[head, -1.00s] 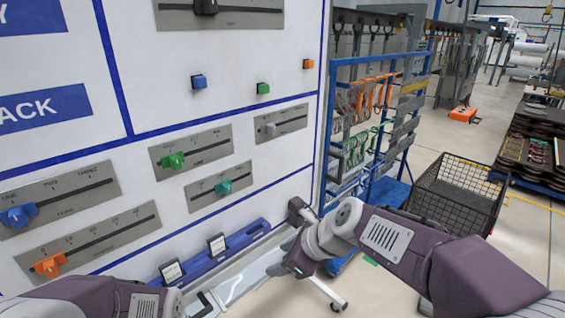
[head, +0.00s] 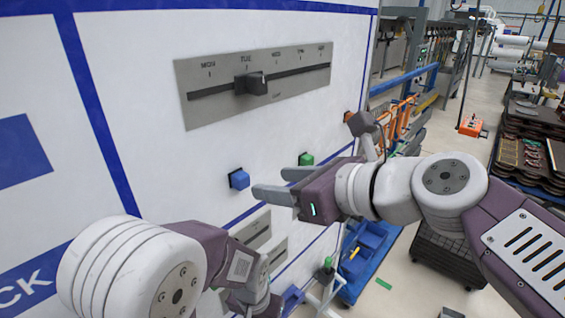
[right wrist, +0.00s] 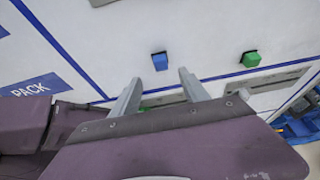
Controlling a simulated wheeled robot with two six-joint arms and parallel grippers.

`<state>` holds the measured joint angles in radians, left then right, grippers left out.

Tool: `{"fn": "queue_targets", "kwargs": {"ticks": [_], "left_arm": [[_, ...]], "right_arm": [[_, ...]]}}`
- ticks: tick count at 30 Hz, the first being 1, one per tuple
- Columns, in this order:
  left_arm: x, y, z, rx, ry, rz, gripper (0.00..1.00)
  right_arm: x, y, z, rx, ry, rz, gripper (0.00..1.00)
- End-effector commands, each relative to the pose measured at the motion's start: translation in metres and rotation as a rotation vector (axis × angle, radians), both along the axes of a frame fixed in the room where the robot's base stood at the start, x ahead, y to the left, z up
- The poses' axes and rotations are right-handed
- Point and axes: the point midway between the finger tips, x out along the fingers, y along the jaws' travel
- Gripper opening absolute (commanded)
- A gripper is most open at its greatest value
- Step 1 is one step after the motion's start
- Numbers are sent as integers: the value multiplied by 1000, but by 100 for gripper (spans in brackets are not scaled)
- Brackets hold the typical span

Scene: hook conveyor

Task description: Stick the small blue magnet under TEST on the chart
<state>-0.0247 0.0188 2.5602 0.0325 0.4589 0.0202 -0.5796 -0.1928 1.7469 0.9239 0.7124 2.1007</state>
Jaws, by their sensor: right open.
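The small blue magnet (head: 239,179) sits on the white board (head: 130,95), and it also shows in the right wrist view (right wrist: 160,61). My right gripper (head: 270,182) is open and empty, its fingers pointing at the board. Its fingertips are just right of the blue magnet in the head view; in the right wrist view the magnet appears just beyond the gap between them. My left gripper (head: 250,300) hangs low at the bottom, partly hidden, its jaws unclear. A blue label reading PACK (right wrist: 35,87) shows at the left. No TEST label is readable.
A green magnet (head: 306,159) is right of the blue one. A grey slider panel (head: 300,85) with a black knob is above, and partly hidden slider panels (head: 255,232) are below. A blue rack and a black basket (head: 447,255) stand to the right.

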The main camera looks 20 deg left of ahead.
Motion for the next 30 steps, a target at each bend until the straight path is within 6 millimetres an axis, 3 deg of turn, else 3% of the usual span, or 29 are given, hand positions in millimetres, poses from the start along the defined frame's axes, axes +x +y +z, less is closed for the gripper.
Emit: {"fn": "queue_targets", "kwargs": {"ticks": [5,18,29,30], "left_arm": [[0,0,2,0,0,0,36],[0,0,16,0,0,0,36],[0,0,17,0,0,0,36],[0,0,17,0,0,0,36]], "right_arm": [[2,6,-3,-2,2,3,53],[30,71,-33,-2,2,0,53],[33,77,-36,-1,0,-1,53],[33,77,-36,-1,0,-1,42]]}}
